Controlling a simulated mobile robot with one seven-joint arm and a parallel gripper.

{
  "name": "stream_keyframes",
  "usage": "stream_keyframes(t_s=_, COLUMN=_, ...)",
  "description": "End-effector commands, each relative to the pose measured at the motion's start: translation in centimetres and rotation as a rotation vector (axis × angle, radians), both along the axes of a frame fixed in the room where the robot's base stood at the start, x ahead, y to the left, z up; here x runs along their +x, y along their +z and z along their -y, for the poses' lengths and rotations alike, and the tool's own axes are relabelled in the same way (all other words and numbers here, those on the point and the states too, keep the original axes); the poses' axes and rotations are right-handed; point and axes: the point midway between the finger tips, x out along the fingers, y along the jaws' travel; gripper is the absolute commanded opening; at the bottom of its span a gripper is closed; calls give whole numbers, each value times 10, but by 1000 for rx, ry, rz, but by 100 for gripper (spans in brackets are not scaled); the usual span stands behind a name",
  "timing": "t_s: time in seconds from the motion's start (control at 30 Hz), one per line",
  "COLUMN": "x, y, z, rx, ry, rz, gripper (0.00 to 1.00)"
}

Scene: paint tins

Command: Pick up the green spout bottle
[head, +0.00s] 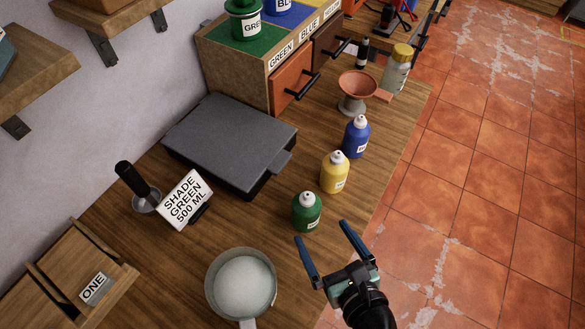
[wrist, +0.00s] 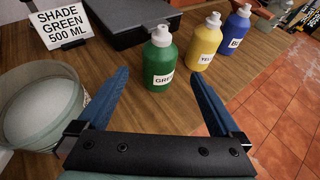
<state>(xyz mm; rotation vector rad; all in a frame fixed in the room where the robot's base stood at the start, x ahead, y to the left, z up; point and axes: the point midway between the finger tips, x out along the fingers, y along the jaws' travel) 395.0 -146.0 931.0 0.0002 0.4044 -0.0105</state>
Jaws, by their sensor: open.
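The green spout bottle (head: 307,212) stands upright on the wooden bench, with a grey-white spout and a white label. In the wrist view the green bottle (wrist: 160,62) stands beyond my fingertips, roughly midway between them. My gripper (head: 326,242) is open and empty, close to the green bottle on its near side, with its two blue fingers pointing towards it. The fingers also show in the wrist view (wrist: 163,85), spread apart and not touching the bottle.
Yellow (head: 334,173) and blue (head: 356,137) spout bottles stand in a row behind the green one. A pot of white stuff (head: 241,283) stands to the left of my gripper. A sign (head: 184,199) reads SHADE GREEN 500 ML. A dark flat case (head: 230,140) lies behind. The bench edge is close right.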

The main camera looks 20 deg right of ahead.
Motion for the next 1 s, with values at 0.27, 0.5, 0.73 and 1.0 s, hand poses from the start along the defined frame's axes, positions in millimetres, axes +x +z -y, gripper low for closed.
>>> stream_keyframes(t_s=0.27, x=30, y=-14, z=0, rx=4, ry=-1, rz=0, gripper=100)
stream_keyframes(t_s=0.5, x=64, y=-29, z=1, rx=4, ry=-1, rz=-1, gripper=100)
stream_keyframes(t_s=0.73, x=79, y=-37, z=1, rx=1, ry=0, rz=-1, gripper=100)
stream_keyframes(t_s=1.0, x=112, y=-54, z=1, rx=2, ry=0, rz=-1, gripper=100)
